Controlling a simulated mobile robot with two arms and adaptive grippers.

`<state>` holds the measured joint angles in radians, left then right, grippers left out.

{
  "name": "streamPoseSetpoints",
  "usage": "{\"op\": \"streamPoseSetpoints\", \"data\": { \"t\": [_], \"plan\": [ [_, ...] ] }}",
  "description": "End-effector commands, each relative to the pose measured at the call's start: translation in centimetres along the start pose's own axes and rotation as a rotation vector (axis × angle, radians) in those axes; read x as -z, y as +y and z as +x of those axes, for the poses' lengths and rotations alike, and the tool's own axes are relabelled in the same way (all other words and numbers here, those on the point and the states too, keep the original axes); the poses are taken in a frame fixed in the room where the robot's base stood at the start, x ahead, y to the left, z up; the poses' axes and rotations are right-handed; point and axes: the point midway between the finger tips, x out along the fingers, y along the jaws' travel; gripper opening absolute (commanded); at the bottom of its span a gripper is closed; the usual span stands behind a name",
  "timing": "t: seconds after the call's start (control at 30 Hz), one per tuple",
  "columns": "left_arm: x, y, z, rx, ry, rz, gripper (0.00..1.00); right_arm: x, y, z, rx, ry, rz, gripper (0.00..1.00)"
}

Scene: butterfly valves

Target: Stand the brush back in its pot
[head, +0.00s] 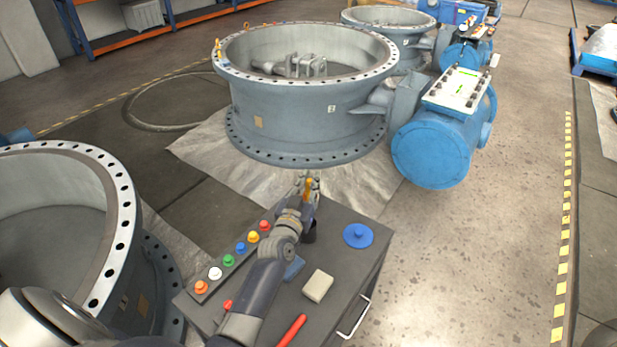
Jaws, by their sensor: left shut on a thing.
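My left gripper (308,182) is over the far edge of the dark cart top, its arm reaching up from the bottom of the view. It is shut on the brush (308,188), of which only a small orange-yellow part shows between the fingers. The pot (310,235) looks like a small black cylinder on the cart, just below and right of the gripper. The gripper and wrist partly hide it. The brush's lower end is hidden, so I cannot tell whether it touches the pot. My right gripper is not in view.
The cart (345,272) also carries a row of coloured buttons (241,248), a blue knobbed disc (358,235), a pale block (317,286) and a red-handled thing (292,330). A large grey valve (290,125) stands behind, and another ring (125,215) at left.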

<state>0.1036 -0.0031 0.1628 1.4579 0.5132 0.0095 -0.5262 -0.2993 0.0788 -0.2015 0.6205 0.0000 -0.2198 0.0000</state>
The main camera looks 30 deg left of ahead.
Motion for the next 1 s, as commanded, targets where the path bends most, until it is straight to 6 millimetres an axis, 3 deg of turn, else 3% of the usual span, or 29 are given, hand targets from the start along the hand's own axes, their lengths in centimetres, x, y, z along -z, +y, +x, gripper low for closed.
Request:
{"op": "streamPoseSetpoints", "data": {
  "t": [0.1, 0.37, 1.0],
  "plan": [
    [0.4, -0.6, 1.3, 0.014, 0.007, 0.005, 0.0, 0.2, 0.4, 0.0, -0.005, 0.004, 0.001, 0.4],
    [-0.1, -0.9, 1.7, 0.019, 0.008, 0.006, 0.0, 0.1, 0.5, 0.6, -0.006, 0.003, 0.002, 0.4],
    [-4.8, -0.9, 1.6, 0.018, 0.008, 0.006, 0.0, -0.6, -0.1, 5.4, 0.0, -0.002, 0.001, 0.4]
  ]
}}
